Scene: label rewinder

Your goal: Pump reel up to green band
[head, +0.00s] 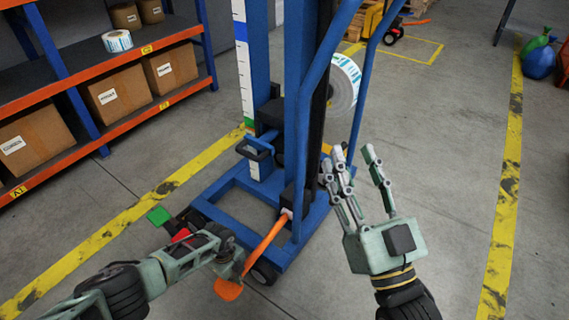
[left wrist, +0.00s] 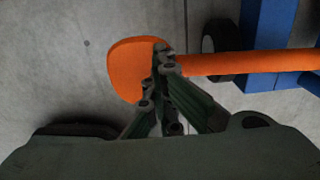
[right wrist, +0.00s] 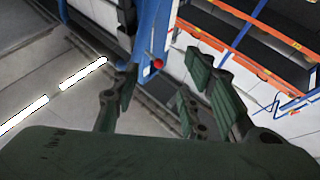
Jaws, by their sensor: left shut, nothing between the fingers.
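The blue lift (head: 235,190) stands in the middle of the head view, with a white label reel (head: 346,88) on its far right side. Its mast carries a white scale (head: 243,70) with a green band (head: 249,123) low on it. An orange pedal lever (head: 264,243) slants down to a flat orange foot (head: 228,290). My left gripper (head: 238,264) is at the foot end of the lever. In the left wrist view its fingers (left wrist: 162,65) are closed and overlap the orange foot (left wrist: 128,70); contact is unclear. My right gripper (head: 362,165) is open and empty, right of the lift.
A green pedal (head: 158,215) and a red pedal (head: 181,235) sit at the lift's left. A shelf (head: 110,75) with cardboard boxes stands at left. Yellow floor lines (head: 506,190) run on both sides.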

